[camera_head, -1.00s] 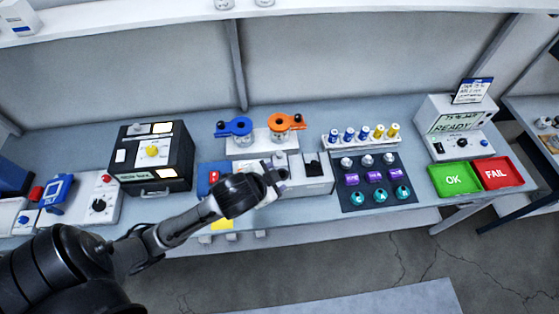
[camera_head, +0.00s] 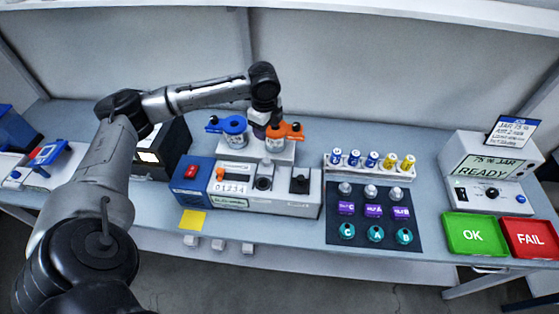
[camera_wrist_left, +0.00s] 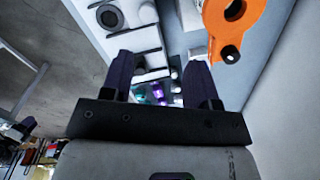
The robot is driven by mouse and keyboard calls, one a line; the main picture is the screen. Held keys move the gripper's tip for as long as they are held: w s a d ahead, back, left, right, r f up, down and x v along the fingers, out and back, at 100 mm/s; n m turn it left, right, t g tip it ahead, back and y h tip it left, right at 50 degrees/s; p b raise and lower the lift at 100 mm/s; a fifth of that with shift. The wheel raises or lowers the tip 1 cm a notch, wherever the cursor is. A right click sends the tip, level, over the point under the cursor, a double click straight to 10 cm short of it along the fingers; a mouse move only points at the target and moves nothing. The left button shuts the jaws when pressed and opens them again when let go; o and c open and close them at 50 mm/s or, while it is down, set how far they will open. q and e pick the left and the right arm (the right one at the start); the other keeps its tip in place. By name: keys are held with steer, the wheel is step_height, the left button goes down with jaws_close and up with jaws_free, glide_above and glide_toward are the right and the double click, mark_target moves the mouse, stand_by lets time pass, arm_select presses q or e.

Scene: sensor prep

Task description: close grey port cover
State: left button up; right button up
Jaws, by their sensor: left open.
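The white and grey instrument box (camera_head: 240,200) stands at the bench's front middle. Its top has a round grey fitting with a dark centre (camera_head: 263,184) and a dark square fitting (camera_head: 300,184). I cannot tell for certain which part is the grey port cover or how it stands. My left gripper (camera_head: 262,131) points down behind the box, between the blue and orange swivel pieces; its tips are hard to make out there. In the left wrist view its two dark fingers (camera_wrist_left: 162,75) are apart with nothing held. My right gripper is not in view.
The orange piece (camera_head: 282,131) and blue piece (camera_head: 232,125) sit on a white stand close to my left gripper. A vial rack (camera_head: 330,172) and dark mat (camera_head: 335,238) lie to the right. Green OK (camera_head: 462,222) and red FAIL (camera_head: 515,226) trays are at far right.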

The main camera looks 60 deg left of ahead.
mark_target(266, 160)
arm_select(q)
steer(key=f+m, duration=0.1)
steer(key=f, duration=0.3)
steer(key=f+m, duration=0.1)
steer(key=f, duration=0.4)
steer(key=s+f+m, duration=0.1)
steer(key=f+m, duration=0.1)
steer(key=f, duration=0.2)
steer(key=shift+d+f+h, duration=0.3)
steer(key=shift+d+f, duration=0.05)
steer(key=shift+f, duration=0.05)
steer(key=shift+c, duration=0.2)
jaws_close()
